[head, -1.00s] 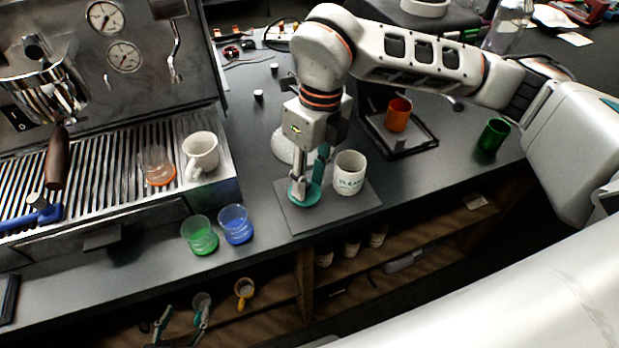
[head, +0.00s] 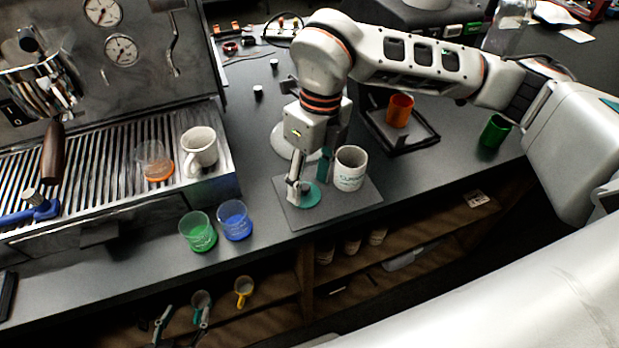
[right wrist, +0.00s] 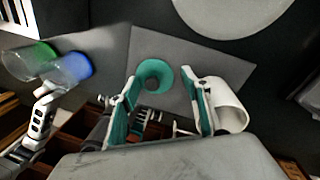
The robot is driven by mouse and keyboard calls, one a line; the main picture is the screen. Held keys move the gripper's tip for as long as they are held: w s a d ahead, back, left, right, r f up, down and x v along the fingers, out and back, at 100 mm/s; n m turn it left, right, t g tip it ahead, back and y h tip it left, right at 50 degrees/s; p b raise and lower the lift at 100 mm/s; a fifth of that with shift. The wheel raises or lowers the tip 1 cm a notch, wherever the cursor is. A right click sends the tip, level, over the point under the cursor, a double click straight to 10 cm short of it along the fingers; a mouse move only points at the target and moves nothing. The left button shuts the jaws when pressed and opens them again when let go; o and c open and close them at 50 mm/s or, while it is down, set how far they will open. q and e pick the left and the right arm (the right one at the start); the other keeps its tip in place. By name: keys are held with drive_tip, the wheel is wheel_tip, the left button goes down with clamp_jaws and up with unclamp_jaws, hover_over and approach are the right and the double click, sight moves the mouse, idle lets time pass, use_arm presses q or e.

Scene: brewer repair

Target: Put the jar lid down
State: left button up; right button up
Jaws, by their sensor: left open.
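The teal round jar lid (head: 313,197) lies on the dark grey mat (head: 345,208) on the counter. The lid also shows in the right wrist view (right wrist: 154,76). My right gripper (head: 310,178) is just above and around the lid. Its fingers are spread wide in the right wrist view (right wrist: 163,115), with the lid apart from both pads. A white mug with teal lettering (head: 350,172) stands on the mat beside the right gripper, close to one finger. My left gripper (head: 183,322) is low at the bottom left, in front of the shelf, open and empty.
A green cup (head: 198,232) and a blue cup (head: 235,221) stand near the counter's front edge. A white cup (head: 199,149) and an orange-based glass (head: 156,163) are on the espresso machine's drip tray. An orange cup (head: 399,110) and a dark green cup (head: 493,133) stand further right.

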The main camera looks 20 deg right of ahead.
sight(315, 185)
drive_tip(key=shift+r+p, duration=0.5)
wheel_tip(315, 185, up, 12)
drive_tip(key=d, duration=0.1)
drive_tip(key=shift+w+d+b, duration=0.25)
drive_tip(key=shift+w+b, duration=0.15)
